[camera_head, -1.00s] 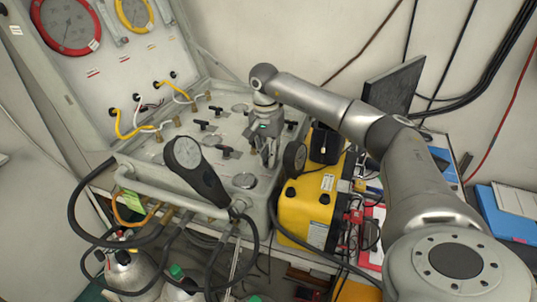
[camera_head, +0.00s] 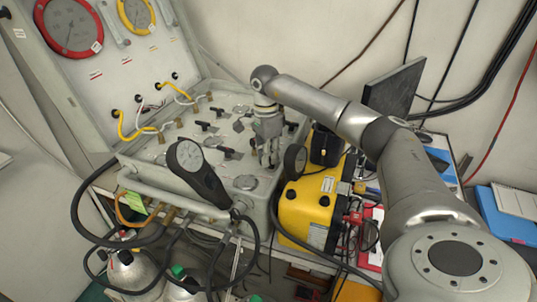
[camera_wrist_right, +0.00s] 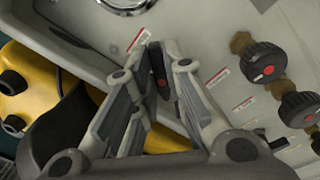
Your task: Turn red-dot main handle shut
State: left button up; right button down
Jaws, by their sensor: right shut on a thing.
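The red-dot main handle (camera_wrist_right: 161,85) shows in the right wrist view as a dark piece with a red dot between my fingers. My right gripper (camera_wrist_right: 158,75) is shut on it, with a finger on each side. Most of the handle is hidden by the fingers. In the head view my right gripper (camera_head: 268,160) points down at the right part of the grey air panel (camera_head: 215,160). The handle itself cannot be made out there. My left gripper is not in view.
Other black panel handles (camera_head: 203,126) stand left of my gripper. Black knobs with red dots (camera_wrist_right: 268,62) show at the right in the wrist view.

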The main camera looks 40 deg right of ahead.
jog(key=m, duration=0.5)
jog(key=shift+w+d+r+m+p, duration=0.15)
jog(key=shift+w+d+m+p, duration=0.05)
jog(key=shift+w+m+p, duration=0.15)
jog(key=shift+w+d+m+p, duration=0.1)
jog(key=shift+m+p, duration=0.05)
jog(key=shift+m, duration=1)
jog(key=shift+d+m+p, duration=0.1)
jog(key=shift+m+p, duration=0.05)
jog(key=shift+m, duration=0.95)
jog(key=c, duration=1.8)
grip_release()
jog(key=shift+o, duration=0.2)
notch_tip(320, 180, up, 12)
jog(key=shift+d, duration=0.25)
jog(key=shift+w, duration=0.1)
